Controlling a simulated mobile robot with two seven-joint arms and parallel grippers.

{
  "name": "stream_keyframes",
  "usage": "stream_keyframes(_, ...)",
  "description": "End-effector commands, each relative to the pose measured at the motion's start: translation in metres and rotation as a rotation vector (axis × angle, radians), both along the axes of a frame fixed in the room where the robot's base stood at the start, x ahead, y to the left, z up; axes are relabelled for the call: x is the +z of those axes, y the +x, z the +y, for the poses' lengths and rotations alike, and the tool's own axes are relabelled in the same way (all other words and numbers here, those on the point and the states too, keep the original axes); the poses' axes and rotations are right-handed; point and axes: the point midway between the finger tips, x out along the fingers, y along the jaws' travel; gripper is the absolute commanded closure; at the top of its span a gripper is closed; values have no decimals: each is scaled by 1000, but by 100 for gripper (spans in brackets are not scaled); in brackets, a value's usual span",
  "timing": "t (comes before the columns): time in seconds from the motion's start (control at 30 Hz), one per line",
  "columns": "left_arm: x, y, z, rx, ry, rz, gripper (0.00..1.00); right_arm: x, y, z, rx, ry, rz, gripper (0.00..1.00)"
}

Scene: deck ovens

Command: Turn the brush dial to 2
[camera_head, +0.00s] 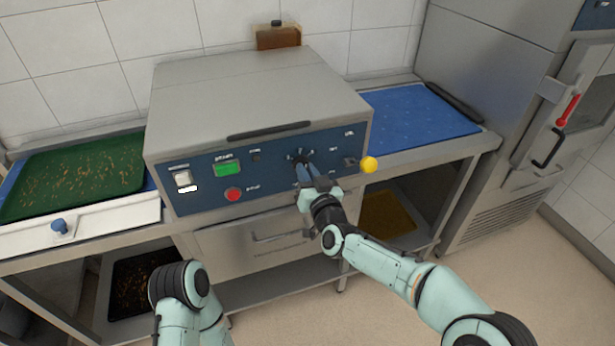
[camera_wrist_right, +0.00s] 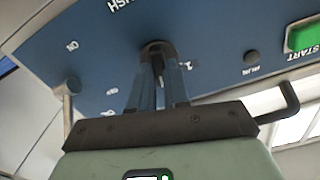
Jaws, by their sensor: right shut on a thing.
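The brush dial (camera_head: 299,154) is a dark round knob on the blue front panel (camera_head: 210,198) of the grey machine. My right gripper (camera_head: 305,172) reaches up to the panel and its fingers are shut on the dial. In the right wrist view, which shows the panel tilted and upside down, the dark dial (camera_wrist_right: 157,48) sits between the two blue-grey fingertips of the gripper (camera_wrist_right: 160,75). A white "2" mark (camera_wrist_right: 191,65) shows beside it; the fingers hide part of the dial and its pointer. My left arm shows at the bottom left, with its gripper out of view.
A green tray (camera_head: 75,178) lies at left, a blue surface (camera_head: 420,118) at right.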

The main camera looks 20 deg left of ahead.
Motion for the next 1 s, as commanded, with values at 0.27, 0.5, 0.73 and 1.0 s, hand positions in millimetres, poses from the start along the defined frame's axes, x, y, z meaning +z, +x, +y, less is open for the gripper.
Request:
stream_keyframes(0.27,-6,2,0,2,1,-9,100,0,0,1,1,-133,-91,100)
stream_keyframes(0.5,-8,3,0,2,1,-12,100,1,-1,1,0,-186,-127,100)
stream_keyframes(0.73,-8,3,0,2,1,-14,100,1,0,0,0,-196,-133,100)
stream_keyframes(1.0,-8,3,0,2,1,-14,100,0,0,1,0,-196,-132,78)
